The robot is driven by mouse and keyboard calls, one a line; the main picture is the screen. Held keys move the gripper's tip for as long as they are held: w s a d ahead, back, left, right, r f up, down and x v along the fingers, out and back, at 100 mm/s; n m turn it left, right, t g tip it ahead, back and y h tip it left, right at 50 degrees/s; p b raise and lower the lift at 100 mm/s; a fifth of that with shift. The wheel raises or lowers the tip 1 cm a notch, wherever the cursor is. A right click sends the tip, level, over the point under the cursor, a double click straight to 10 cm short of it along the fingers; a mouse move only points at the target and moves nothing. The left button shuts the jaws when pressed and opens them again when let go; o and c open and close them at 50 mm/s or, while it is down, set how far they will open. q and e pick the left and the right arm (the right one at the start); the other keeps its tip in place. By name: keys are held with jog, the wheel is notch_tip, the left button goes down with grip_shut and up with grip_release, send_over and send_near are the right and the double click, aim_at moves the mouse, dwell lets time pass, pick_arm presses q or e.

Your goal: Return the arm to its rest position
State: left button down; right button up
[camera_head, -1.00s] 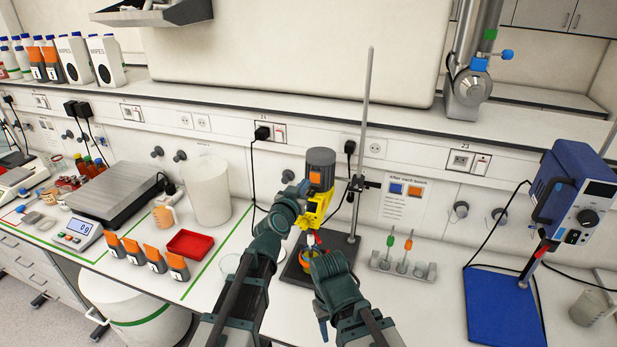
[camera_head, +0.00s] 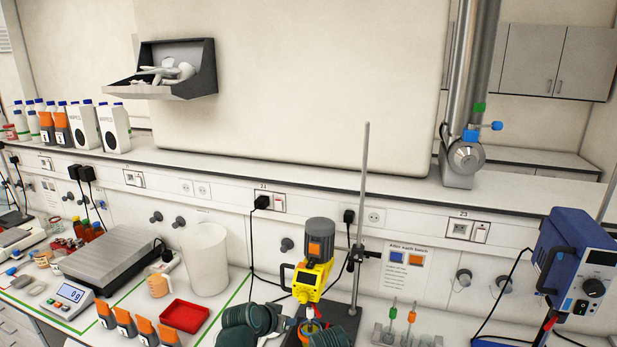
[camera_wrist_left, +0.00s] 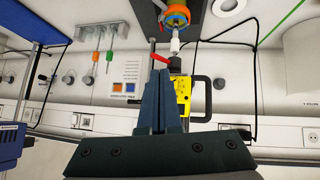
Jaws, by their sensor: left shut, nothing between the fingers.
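My left gripper (camera_wrist_left: 157,72) is shut and empty in the left wrist view, its two dark fingers together. That view is upside down, and a yellow overhead stirrer (camera_wrist_left: 183,98) shows behind the fingers. In the head view the stirrer (camera_head: 312,275) hangs on its stand, with my dark arm links below it at the bottom edge. The left arm's links are left of and below the stirrer, apart from its body. My right arm's fingertips cannot be made out there. An orange-ringed vessel (camera_wrist_left: 177,14) sits under the stirrer.
A metal stand rod (camera_head: 363,190) rises beside the stirrer. A rack with pipettes (camera_head: 408,336) and a blue device (camera_head: 580,260) stand to the right. A red tray (camera_head: 184,316), orange-labelled bottles (camera_head: 125,322), a white beaker (camera_head: 205,260) and a scale (camera_head: 110,262) stand to the left.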

pick_arm(q)
jog(key=s+a+f+n+g+y, duration=0.2)
jog(key=s+a+f+g, duration=0.15)
jog(key=s+a, duration=0.3)
jog(key=s+a+f+n+g+y, duration=0.25)
jog(key=s+a+g, duration=0.2)
jog(key=s, duration=0.35)
jog(key=s+d+f+m+b, duration=0.2)
jog(key=d+f+b, duration=0.3)
jog(key=f+b, duration=0.4)
jog(key=s+d+f+m+y+b, duration=0.1)
jog(key=s+d+f+m+b, duration=0.1)
jog(key=d+f+b, duration=0.3)
notch_tip(320, 180, down, 4)
jog(key=s+b, duration=0.1)
jog(key=b, duration=0.2)
jog(key=shift+s+d+b, duration=0.3)
jog(key=shift+s+b, duration=0.05)
pick_arm(e)
notch_tip(320, 180, down, 18)
jog(key=shift+r, duration=0.15)
pick_arm(q)
jog(key=shift+y, duration=0.25)
pick_arm(e)
jog(key=shift+w+r, duration=0.1)
